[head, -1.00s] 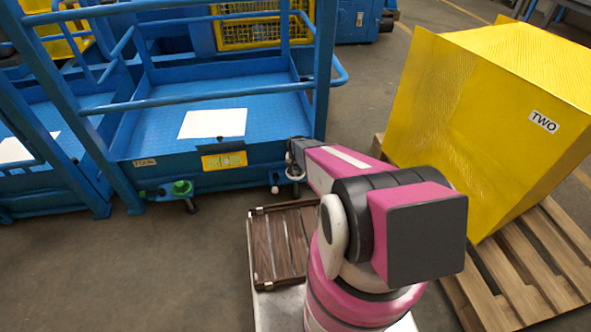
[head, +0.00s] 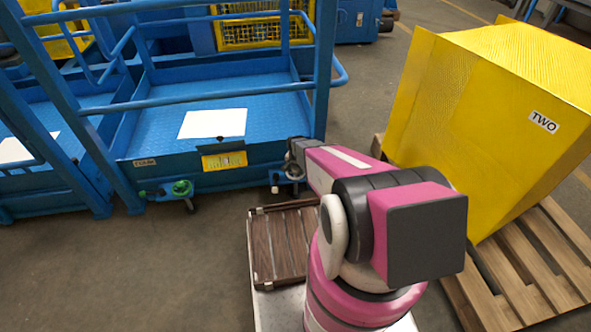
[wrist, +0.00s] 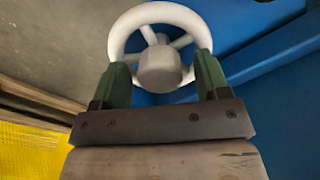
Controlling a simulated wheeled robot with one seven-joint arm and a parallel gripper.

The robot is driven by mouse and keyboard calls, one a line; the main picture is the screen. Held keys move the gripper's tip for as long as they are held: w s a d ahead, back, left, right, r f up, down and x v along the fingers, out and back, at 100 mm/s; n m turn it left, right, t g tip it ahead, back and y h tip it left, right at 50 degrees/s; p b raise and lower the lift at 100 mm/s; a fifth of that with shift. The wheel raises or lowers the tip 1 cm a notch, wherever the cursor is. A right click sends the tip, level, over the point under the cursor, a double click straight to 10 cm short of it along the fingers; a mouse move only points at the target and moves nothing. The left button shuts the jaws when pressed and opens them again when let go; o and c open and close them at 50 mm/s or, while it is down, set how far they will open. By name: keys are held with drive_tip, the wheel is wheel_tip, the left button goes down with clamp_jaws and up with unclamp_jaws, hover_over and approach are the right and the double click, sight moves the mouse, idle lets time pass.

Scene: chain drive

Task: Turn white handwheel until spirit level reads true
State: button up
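The white handwheel (wrist: 160,62) fills the upper middle of the wrist view, with its round hub and spokes facing me. The green fingers of my gripper (wrist: 163,75) stand wide apart, one at each side of the wheel's rim, and appear shut on it. In the head view my gripper (head: 295,172) is at the right front corner of the blue platform (head: 270,110); my arm hides most of the wheel there. A yellow plate (head: 224,161) on the platform's front edge seems to carry the spirit level, too small to read.
A yellow box (head: 480,110) marked TWO stands on a wooden pallet (head: 545,250) to the right. A brown slatted crate (head: 282,240) is beside my arm. The floor at front left is clear.

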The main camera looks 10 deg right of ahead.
wheel_tip(320, 180, up, 11)
idle(0.6)
drive_tip(key=shift+f, duration=0.1)
drive_tip(key=s+r+n, duration=0.6)
drive_tip(key=s+r, duration=1.5)
drive_tip(key=r, duration=0.3)
drive_tip(key=shift+s+n, duration=0.25)
drive_tip(key=shift+n, duration=0.15)
drive_tip(key=shift+a, duration=0.1)
idle(0.6)
